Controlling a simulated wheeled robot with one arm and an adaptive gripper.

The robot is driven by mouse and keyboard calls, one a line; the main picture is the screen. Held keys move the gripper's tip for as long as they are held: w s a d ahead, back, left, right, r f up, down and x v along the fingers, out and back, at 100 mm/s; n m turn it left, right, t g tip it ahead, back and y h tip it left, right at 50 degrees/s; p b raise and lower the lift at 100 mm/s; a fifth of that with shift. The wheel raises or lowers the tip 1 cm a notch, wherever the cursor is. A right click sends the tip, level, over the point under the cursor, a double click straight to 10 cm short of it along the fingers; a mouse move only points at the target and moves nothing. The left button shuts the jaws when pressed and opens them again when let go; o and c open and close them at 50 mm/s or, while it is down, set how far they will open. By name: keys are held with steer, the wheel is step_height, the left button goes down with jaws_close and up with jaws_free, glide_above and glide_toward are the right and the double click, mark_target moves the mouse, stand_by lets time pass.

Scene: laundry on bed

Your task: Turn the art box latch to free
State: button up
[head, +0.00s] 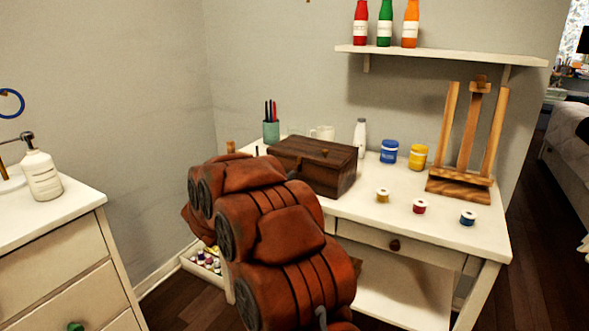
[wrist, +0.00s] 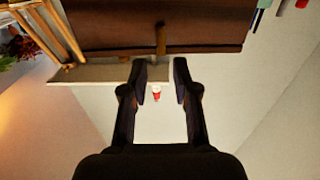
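The art box (head: 315,167) is a dark brown wooden box, shut, on the white desk. A small latch piece (head: 324,152) shows near its lid edge. In the wrist view, which looks upside down, the box (wrist: 100,25) fills the top and the latch (wrist: 160,38) is a small upright brown bar. My gripper (wrist: 160,68) is open and empty, its two dark fingers apart. The latch appears just beyond the fingertips, roughly centred between them; I cannot tell the exact distance. In the head view my red-brown arm hides the gripper and part of the box.
A wooden easel (head: 468,150), paint jars (head: 389,151), small paint pots (head: 420,206), a white bottle (head: 360,138) and a pen cup (head: 271,131) stand around the box. A shelf (head: 440,54) with bottles hangs above.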

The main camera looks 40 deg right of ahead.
mark_target(297, 166)
steer(key=shift+b+x, duration=0.5)
steer(key=shift+x, duration=2.75)
steer(key=shift+f, duration=0.1)
jaws_close()
